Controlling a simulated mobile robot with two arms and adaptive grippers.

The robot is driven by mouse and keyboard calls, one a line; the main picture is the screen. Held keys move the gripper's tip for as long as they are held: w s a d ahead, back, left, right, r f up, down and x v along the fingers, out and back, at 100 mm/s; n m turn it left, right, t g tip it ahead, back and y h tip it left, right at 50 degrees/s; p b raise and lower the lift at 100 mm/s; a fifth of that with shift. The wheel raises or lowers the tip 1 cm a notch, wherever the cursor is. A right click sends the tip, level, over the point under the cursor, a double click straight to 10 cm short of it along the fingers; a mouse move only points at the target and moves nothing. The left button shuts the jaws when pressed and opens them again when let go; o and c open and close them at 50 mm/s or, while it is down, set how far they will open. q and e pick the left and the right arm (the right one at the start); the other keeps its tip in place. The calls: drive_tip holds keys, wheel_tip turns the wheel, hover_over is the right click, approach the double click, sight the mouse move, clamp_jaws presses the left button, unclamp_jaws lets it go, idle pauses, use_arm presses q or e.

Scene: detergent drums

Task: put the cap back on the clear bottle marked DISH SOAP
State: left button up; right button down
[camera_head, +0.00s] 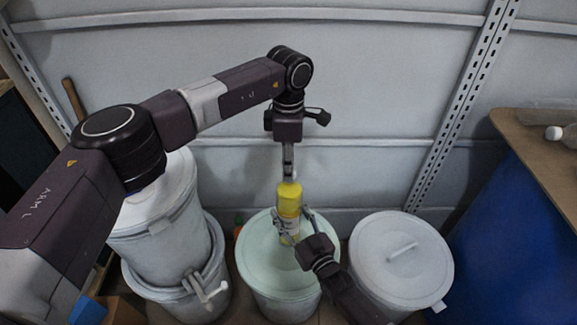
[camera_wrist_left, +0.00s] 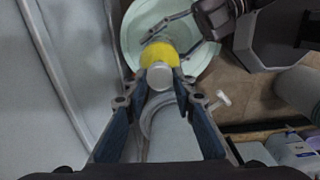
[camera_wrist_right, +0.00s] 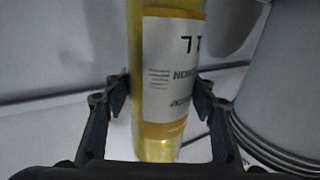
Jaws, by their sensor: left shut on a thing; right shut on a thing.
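A yellow bottle (camera_head: 288,207) with a pale label stands upright over the pale green drum lid; I cannot tell whether it touches it. My right gripper (camera_head: 289,228) is shut on its body from the lower right. The right wrist view shows the bottle (camera_wrist_right: 165,135) between the fingers; its label is only partly visible and I cannot read DISH SOAP. My left gripper (camera_head: 289,177) points down, shut on a pale round cap (camera_wrist_left: 160,75) at the bottle's top. Cap and bottle look in line, but I cannot tell whether the cap is seated.
The green-lidded drum (camera_head: 254,252) stands between stacked grey drums (camera_head: 160,245) on the left and a grey lidded drum (camera_head: 400,260) on the right. At far right, a brown board (camera_head: 535,150) tops a blue drum (camera_head: 515,230) and bears a white-ended clear object (camera_head: 555,132). A wall stands behind.

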use_arm(q)
drive_tip(key=m, duration=0.5)
drive_tip(key=shift+w+m, duration=0.1)
drive_tip(key=shift+m, duration=0.3)
drive_tip(key=m, duration=0.3)
drive_tip(key=shift+m, duration=0.3)
drive_tip(key=m, duration=0.3)
drive_tip(key=shift+m, duration=0.4)
drive_tip(key=m, duration=0.5)
drive_tip(key=shift+d+m, duration=0.1)
drive_tip(key=shift+m, duration=0.2)
drive_tip(key=m, duration=0.6)
drive_tip(key=o, duration=0.7)
